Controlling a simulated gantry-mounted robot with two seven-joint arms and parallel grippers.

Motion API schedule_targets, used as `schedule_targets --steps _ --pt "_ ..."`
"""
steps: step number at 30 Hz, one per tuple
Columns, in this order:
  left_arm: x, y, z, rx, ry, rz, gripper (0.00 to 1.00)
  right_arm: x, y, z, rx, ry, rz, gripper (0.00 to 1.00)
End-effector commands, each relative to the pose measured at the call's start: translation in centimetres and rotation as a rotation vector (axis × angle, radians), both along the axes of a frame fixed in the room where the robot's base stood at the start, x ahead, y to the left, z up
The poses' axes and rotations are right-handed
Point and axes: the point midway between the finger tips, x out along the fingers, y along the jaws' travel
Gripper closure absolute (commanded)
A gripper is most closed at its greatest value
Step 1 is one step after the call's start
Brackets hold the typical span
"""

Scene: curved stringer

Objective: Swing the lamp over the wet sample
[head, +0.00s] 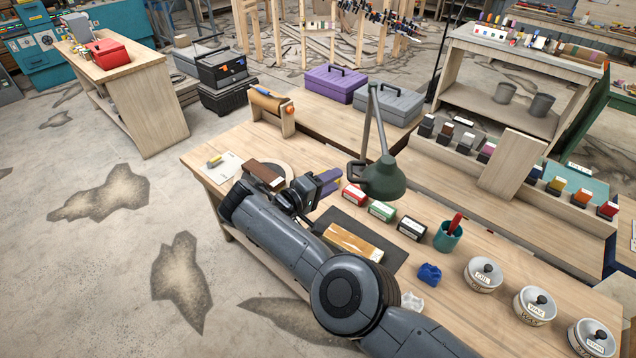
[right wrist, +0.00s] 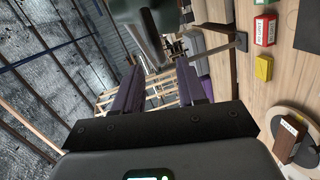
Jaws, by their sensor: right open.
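The lamp's green shade (head: 383,180) hangs from a thin jointed arm (head: 377,120) over the bench, right of my right gripper in the head view. A glossy brown wood piece (head: 350,243), apparently the wet sample, lies on a dark mat (head: 388,238), partly hidden by my right arm. My right gripper (head: 330,182) has purple fingers and is left of the shade. In the right wrist view, the gripper (right wrist: 158,72) is open and empty, with the dark green lamp shade (right wrist: 143,30) just beyond its fingertips. I see no contact. My left gripper is out of view.
Red, green and black labelled boxes (head: 383,211) stand behind the mat. A dark brown block (head: 265,174) sits at the bench's left.

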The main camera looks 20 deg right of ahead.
Motion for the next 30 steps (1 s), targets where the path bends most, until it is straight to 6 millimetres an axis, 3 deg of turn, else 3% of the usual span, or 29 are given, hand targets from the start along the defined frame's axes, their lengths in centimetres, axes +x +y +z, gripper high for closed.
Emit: schedule_targets --steps 15,30 --pt "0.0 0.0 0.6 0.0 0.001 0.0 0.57 -1.0 3.4 0.7 0.003 -0.003 0.006 0.59" --pt "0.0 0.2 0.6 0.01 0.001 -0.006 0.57 -1.2 3.9 0.8 0.001 -0.004 0.007 0.59"
